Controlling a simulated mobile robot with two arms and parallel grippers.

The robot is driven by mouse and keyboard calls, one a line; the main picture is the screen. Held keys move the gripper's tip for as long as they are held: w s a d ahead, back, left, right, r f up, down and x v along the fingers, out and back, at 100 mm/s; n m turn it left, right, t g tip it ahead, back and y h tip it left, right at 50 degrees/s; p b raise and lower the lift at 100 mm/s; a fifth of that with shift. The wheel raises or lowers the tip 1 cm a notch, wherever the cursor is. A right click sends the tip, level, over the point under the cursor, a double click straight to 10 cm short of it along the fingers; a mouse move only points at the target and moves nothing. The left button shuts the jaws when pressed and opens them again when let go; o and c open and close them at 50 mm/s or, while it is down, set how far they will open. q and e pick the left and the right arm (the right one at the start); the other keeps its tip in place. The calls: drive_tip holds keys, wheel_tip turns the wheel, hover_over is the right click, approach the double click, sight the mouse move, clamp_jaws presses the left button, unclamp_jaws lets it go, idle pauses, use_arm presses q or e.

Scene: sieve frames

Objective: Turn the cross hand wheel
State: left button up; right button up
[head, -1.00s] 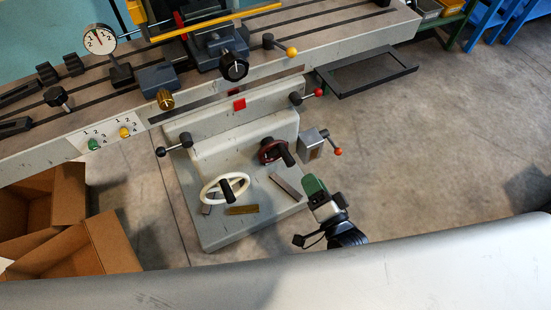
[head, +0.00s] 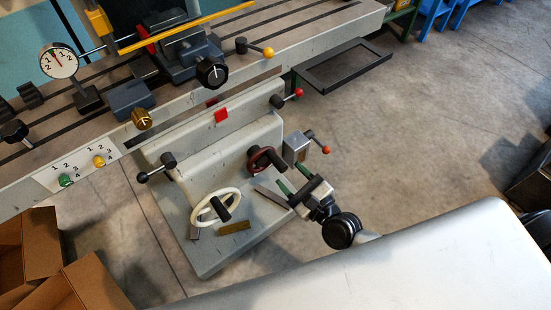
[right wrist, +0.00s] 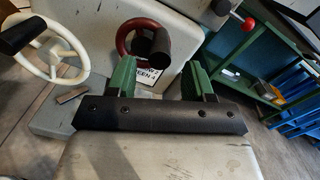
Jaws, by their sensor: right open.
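Two hand wheels are on the grey machine base; I cannot tell which is called the cross one. A dark red wheel (head: 253,160) with a black handle sits at the right. It also shows in the right wrist view (right wrist: 124,38), upper middle, ahead of the fingers. A white spoked wheel (head: 197,208) with a black handle is lower left; it shows at the left of the right wrist view (right wrist: 55,57). My right gripper (head: 293,178) is open, its green fingers (right wrist: 162,80) apart and empty, short of the red wheel. My left gripper is not in view.
A grey box with a red-knobbed lever (head: 297,150) stands close beside the right gripper. Open cardboard boxes (head: 40,240) are at lower left. The floor at right is mostly clear.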

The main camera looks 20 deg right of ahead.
sight(266, 152)
drive_tip(key=x, duration=0.6)
drive_tip(key=shift+w, duration=0.1)
drive_tip(key=shift+c, duration=0.3)
drive_tip(key=c, duration=0.9)
drive_tip(key=shift+o, duration=0.2)
drive_tip(key=shift+p, duration=0.3)
drive_tip(key=shift+a+r+n, duration=0.1)
drive_tip(key=shift+a+n, duration=0.05)
drive_tip(key=shift+n, duration=0.25)
